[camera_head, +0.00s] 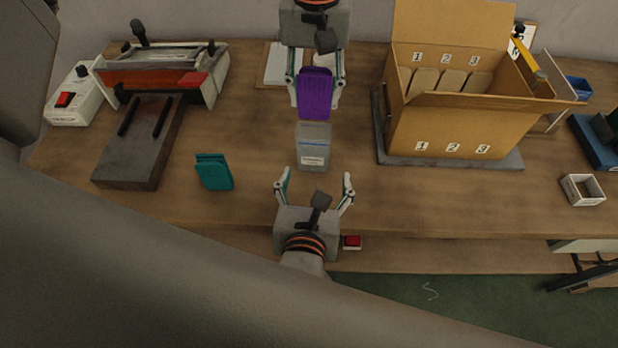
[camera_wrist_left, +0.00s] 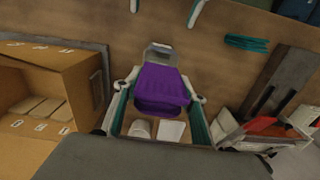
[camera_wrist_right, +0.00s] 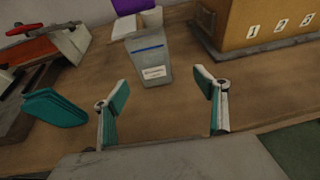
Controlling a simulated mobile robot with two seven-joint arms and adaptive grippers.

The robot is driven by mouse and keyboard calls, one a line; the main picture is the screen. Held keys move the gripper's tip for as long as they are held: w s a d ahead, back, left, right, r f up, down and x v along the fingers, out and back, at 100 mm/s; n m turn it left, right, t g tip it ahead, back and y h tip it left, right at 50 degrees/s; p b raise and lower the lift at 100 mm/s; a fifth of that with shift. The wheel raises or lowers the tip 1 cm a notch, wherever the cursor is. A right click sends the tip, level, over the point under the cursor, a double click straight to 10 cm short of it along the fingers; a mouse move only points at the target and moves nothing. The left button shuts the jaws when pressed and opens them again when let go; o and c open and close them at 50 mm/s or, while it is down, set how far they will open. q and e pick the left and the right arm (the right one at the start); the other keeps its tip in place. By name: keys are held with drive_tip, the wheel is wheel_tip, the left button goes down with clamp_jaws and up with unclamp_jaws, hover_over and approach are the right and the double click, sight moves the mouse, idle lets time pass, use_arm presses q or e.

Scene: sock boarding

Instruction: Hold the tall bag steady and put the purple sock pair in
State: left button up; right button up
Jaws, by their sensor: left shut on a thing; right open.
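The purple sock pair (camera_head: 315,94) is held by my left gripper (camera_head: 315,88) just beyond the tall bag; it also shows between the fingers in the left wrist view (camera_wrist_left: 162,90). The tall bag (camera_head: 313,147) is grey and translucent with a white label, and stands upright on the table. It also shows in the right wrist view (camera_wrist_right: 149,62), with a blue line near its top. In the head view the sock pair's lower end is close to the bag's top; I cannot tell whether they touch. My right gripper (camera_head: 315,184) is open and empty, on the near side of the bag and apart from it.
A teal sock pair (camera_head: 214,171) lies left of the bag. A sealing machine (camera_head: 160,75) and a dark block (camera_head: 135,150) stand farther left. An open carton (camera_head: 440,120) with numbered slots stands right. A small white open box (camera_head: 582,190) is at far right.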

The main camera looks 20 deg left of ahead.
sight(312, 156)
drive_tip(key=x, duration=0.4)
drive_tip(key=a+x, duration=0.1)
drive_tip(key=x, duration=0.6)
drive_tip(key=shift+w+a+f, duration=0.1)
drive_tip(key=shift+a+f, duration=0.05)
drive_tip(key=shift+a, duration=0.15)
drive_tip(key=c, duration=1.2)
drive_tip(key=shift+o, duration=0.2)
idle(0.4)
